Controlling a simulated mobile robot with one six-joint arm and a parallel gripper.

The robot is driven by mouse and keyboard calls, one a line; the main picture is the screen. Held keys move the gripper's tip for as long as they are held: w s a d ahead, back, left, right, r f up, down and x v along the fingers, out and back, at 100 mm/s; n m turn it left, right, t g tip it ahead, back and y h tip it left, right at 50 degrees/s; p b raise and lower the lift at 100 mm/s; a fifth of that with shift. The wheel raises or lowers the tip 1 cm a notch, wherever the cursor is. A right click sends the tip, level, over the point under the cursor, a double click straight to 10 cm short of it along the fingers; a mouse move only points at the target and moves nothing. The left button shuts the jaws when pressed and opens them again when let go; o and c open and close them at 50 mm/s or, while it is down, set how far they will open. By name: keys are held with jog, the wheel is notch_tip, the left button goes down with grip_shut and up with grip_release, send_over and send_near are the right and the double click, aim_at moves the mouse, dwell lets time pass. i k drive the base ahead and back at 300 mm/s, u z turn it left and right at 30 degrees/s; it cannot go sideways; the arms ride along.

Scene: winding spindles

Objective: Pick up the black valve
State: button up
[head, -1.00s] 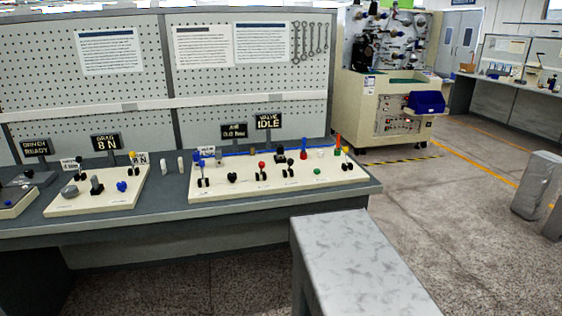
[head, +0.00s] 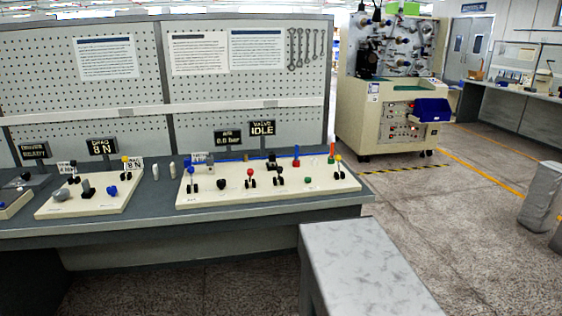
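Several small black parts sit on the cream panel (head: 330,186) at the right of the workbench. A black part (head: 221,185) stands near its front left, and another dark part (head: 279,174) stands near its middle. They are too small for me to tell which one is the black valve. A black sign (head: 262,129) reading "VALVE IDLE" stands behind the panel. My gripper is not in view.
The panel also carries a blue-knobbed lever (head: 190,171), a red-knobbed part (head: 250,173) and a yellow-knobbed lever (head: 338,159). A second cream panel (head: 118,204) lies left. A grey mottled block (head: 365,265) stands in front right. Floor beyond is open.

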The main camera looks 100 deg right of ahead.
aim_at(272, 156)
jog(key=k, duration=2.1)
jog(key=z, duration=1.2)
